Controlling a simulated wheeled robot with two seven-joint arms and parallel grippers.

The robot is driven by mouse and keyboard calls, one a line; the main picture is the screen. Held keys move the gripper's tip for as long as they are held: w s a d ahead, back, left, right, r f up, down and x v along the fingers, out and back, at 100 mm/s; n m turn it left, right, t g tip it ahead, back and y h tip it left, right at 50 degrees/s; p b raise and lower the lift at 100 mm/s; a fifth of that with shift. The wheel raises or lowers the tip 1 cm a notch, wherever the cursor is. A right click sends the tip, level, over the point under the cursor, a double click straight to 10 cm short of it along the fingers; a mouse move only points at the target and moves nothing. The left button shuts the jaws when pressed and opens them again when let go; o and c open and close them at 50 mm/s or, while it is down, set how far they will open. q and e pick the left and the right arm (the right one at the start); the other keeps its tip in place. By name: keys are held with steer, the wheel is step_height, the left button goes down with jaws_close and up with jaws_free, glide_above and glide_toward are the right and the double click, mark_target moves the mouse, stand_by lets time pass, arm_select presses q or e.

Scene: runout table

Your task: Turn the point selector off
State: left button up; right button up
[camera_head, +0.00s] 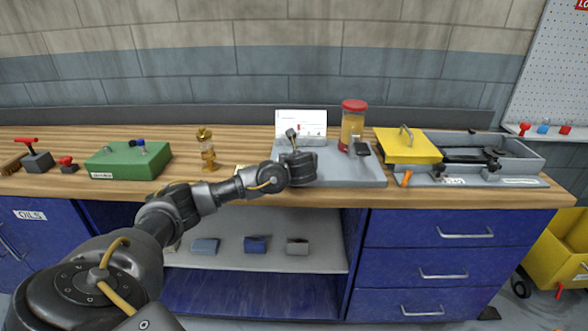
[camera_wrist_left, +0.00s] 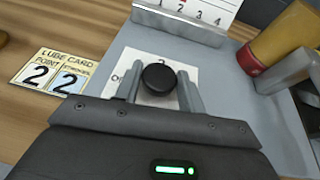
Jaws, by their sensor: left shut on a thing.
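The point selector is a round black knob (camera_wrist_left: 158,78) on a white dial plate (camera_wrist_left: 187,73) in the left wrist view. A "2" shows above the knob and part of an "O" to its left; the rest of the plate's marking is hidden. My left gripper (camera_wrist_left: 159,88) has one finger on each side of the knob and is shut on it. In the head view my left gripper (camera_head: 299,165) is low over the grey base plate (camera_head: 350,177) and hides the knob. I cannot tell which mark the knob points to. My right gripper is not in view.
A lube card (camera_wrist_left: 54,74) reading 2 and 2 lies left of the dial. A numbered white card (camera_head: 301,122) stands behind. A red-lidded amber reservoir (camera_head: 352,128) stands right. A green box (camera_head: 128,160) and brass oiler (camera_head: 207,150) are left; a yellow-lidded tray (camera_head: 407,147) is right.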

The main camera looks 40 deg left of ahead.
arm_select(q)
steer(key=n+g+y, duration=0.2)
steer(key=shift+w+d+n+g+b, duration=0.2)
steer(key=shift+w+n+g+b, duration=0.1)
steer(key=shift+n+b, duration=0.1)
steer(key=shift+r+n+g+y, duration=0.15)
steer(key=shift+n+g+y, duration=0.15)
steer(key=shift+n+g, duration=0.15)
steer(key=shift+n+g+y+p, duration=0.4)
steer(key=shift+n+g+p, duration=0.15)
steer(key=shift+n+g, duration=0.25)
steer(key=shift+w+n+g+p, duration=0.15)
steer(key=shift+n+g+p, duration=0.3)
steer(key=shift+n+g, duration=0.4)
steer(key=shift+g+y, duration=0.3)
steer(key=shift+n, duration=0.3)
steer(key=shift+g, duration=0.4)
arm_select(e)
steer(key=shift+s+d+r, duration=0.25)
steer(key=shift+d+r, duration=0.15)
arm_select(q)
steer(key=shift+f, duration=0.2)
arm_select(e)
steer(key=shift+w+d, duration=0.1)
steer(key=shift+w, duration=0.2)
